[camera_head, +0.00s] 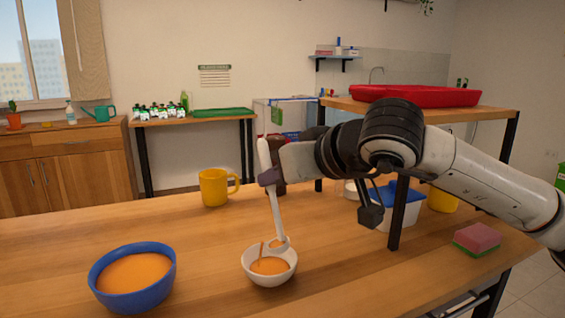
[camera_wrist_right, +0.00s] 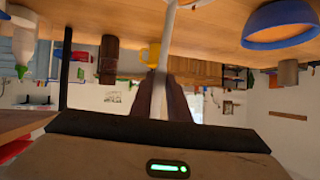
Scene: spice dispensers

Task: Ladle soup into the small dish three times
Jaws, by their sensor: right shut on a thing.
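A blue bowl (camera_head: 133,277) of orange soup stands at the front left of the wooden table; it also shows in the right wrist view (camera_wrist_right: 280,25). A small white dish (camera_head: 268,275) with orange soup in it stands to its right. My right gripper (camera_head: 270,177) is shut on the handle of a white ladle (camera_head: 271,195), also seen in the right wrist view (camera_wrist_right: 163,60). The ladle stands nearly upright, its head low over the back part of the dish. Orange soup shows at the ladle head. I cannot tell whether ladle and dish touch. My left gripper is not in view.
A yellow mug (camera_head: 214,188) stands on the table behind the bowls. A pink and green sponge (camera_head: 477,238) lies at the right. A raised wooden shelf (camera_head: 425,110) with a red tray (camera_head: 420,95) stands behind my right arm. The table between the bowls is clear.

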